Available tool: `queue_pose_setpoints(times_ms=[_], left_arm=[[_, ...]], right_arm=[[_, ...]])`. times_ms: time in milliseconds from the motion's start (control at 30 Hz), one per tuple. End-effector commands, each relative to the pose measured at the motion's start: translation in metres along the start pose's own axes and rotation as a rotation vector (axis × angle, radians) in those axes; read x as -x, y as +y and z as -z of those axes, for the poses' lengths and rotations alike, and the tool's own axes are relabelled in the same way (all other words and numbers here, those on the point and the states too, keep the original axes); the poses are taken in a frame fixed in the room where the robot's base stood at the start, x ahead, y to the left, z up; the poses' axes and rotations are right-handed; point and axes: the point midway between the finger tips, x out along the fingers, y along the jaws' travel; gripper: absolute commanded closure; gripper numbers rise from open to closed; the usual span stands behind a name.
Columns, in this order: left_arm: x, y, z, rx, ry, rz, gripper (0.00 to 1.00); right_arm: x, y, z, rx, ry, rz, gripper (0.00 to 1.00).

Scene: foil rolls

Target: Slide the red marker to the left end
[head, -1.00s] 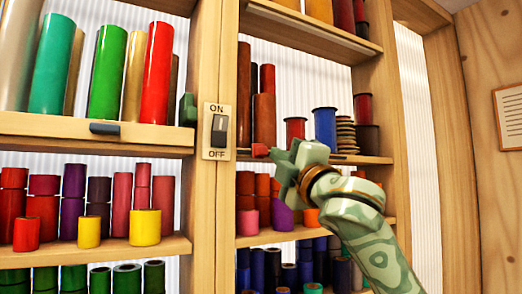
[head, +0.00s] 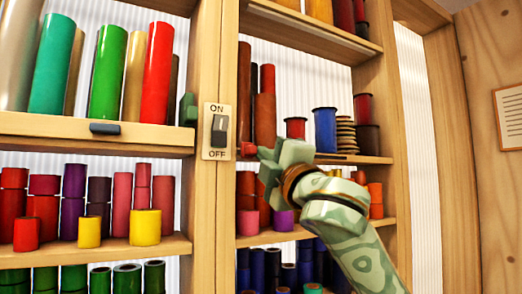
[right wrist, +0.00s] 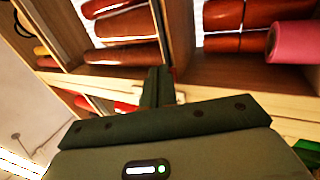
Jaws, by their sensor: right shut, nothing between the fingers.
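The small red marker (head: 247,149) sits on the front edge of the middle shelf in the right bay, close to that shelf's left end at the upright post. My right gripper (head: 264,154) is shut and empty, with its tip right beside the marker on its right; whether they touch I cannot tell. In the right wrist view the dark green shut fingers (right wrist: 157,87) reach the pale shelf edge, and the marker is mostly hidden behind them. My left gripper is not in view.
An ON/OFF switch (head: 218,131) is on the post left of the marker. A grey slider (head: 105,128) is on the left bay's shelf edge, with a dark green block (head: 187,109) at its right end. Coloured rolls, such as a blue spool (head: 325,130), fill the shelves.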

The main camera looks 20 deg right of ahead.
Motion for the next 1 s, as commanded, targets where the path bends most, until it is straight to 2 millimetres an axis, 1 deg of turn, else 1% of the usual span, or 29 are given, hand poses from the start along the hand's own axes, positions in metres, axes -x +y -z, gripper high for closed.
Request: queue_pose_setpoints(times_ms=[167,467,1000], left_arm=[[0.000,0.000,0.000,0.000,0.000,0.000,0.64],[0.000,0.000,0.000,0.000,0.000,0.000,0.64],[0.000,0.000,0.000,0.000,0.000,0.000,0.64]], right_arm=[[0.000,0.000,-0.004,0.001,-0.002,0.000,1.00],[0.002,0.001,-0.004,0.001,-0.002,0.000,1.00],[0.036,0.018,-0.004,0.001,-0.002,0.000,1.00]])
